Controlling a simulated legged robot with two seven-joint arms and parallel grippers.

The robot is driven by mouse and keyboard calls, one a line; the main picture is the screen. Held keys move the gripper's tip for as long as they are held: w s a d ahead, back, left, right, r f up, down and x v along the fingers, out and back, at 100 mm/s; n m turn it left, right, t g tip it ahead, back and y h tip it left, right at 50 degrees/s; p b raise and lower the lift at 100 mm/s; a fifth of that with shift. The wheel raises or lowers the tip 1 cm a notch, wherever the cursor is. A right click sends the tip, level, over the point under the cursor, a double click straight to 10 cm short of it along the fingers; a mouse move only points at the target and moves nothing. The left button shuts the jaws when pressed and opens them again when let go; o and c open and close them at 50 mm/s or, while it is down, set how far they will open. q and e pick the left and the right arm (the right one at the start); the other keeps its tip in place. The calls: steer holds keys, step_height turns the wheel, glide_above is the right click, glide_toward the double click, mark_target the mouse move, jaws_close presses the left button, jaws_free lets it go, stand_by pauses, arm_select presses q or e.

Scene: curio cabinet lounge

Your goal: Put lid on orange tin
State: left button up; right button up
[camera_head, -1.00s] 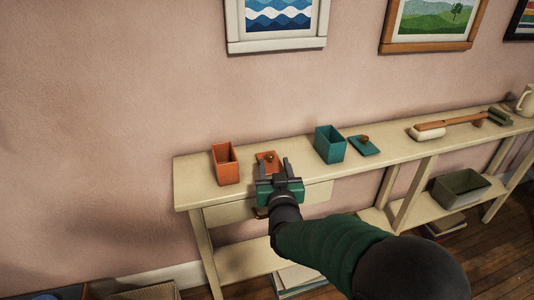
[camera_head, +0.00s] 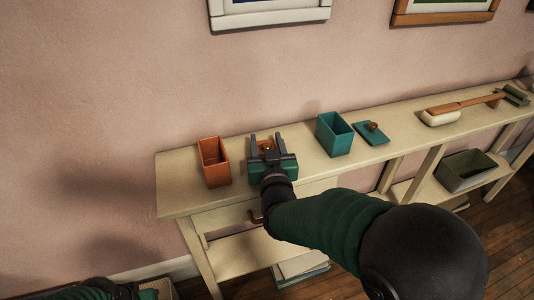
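The orange tin (camera_head: 213,162) stands open and upright near the left end of the shelf table. The orange lid (camera_head: 261,146) lies to its right, mostly hidden behind my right gripper (camera_head: 266,145); its knob (camera_head: 268,147) shows between the fingers. The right gripper's two fingers are spread apart, one on each side of the knob, and I cannot see them touch it. Part of my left arm (camera_head: 100,290) shows at the bottom left edge; whether its gripper is open or shut cannot be made out.
A teal tin (camera_head: 335,134) stands open right of the gripper, with its teal lid (camera_head: 371,134) beside it. A long-handled brush (camera_head: 462,107) lies farther right. A dark bin (camera_head: 466,170) sits on the lower shelf. The table's left end (camera_head: 178,185) is bare.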

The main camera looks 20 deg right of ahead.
steer(key=shift+w+a+f, duration=0.15)
steer(key=shift+w+a, duration=0.1)
steer(key=shift+a, duration=0.1)
steer(key=c, duration=0.5)
jaws_close()
steer(key=shift+d, duration=0.2)
step_height(320, 180, up, 10)
steer(key=p, duration=0.5)
jaws_free()
steer(key=shift+a, duration=0.1)
jaws_close()
